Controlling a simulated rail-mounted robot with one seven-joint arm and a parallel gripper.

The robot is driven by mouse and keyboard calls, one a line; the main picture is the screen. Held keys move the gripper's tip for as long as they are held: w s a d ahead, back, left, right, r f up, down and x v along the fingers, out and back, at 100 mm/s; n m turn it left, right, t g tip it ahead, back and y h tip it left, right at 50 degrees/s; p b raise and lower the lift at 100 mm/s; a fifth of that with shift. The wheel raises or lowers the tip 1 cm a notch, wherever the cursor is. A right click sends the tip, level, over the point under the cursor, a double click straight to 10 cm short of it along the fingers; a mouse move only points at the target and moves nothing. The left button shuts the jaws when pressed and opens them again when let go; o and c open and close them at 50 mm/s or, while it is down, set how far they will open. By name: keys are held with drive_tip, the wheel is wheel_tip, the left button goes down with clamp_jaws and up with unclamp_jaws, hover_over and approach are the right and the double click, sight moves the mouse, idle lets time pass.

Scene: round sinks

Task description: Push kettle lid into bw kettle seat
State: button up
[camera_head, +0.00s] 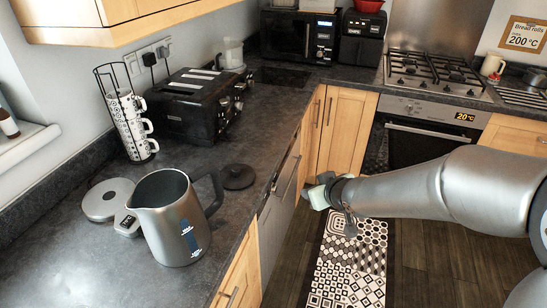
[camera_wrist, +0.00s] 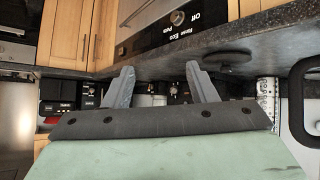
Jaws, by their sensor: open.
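The kettle (camera_head: 175,222) is a brushed-metal jug with a dark handle, standing upright on the counter with its top open. A dark round lid (camera_head: 238,177) lies flat on the counter to the right of the kettle, apart from it. In the wrist view, which is upside down, the lid (camera_wrist: 227,58) shows near the counter edge and part of the kettle (camera_wrist: 306,95) shows at the right edge. My gripper (camera_head: 318,194) is out over the floor, right of the counter edge and clear of the lid. Its two fingers (camera_wrist: 158,80) are apart with nothing between them.
A grey round kettle base (camera_head: 107,199) with a display lies left of the kettle. A rack of patterned mugs (camera_head: 132,125) and a black toaster (camera_head: 198,104) stand behind. The counter edge, with cabinet fronts below, lies between my gripper and the lid.

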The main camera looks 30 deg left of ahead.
drive_tip(key=s+a+n+g+y, duration=0.1)
drive_tip(key=s+a+y, duration=0.15)
drive_tip(key=a, duration=0.45)
drive_tip(key=s+a+n+g+y, duration=0.1)
drive_tip(key=a+n+y, duration=0.15)
drive_tip(key=a, duration=0.45)
drive_tip(key=p, duration=0.1)
approach(238, 170)
drive_tip(key=shift+m, duration=0.35)
drive_tip(key=x, duration=0.5)
drive_tip(key=shift+s+a, duration=0.1)
drive_tip(key=shift+a, duration=0.15)
drive_tip(key=shift+p+x, duration=1.1)
drive_tip(key=shift+x, duration=2.05)
drive_tip(key=shift+d+f, duration=0.1)
drive_tip(key=c, duration=1.1)
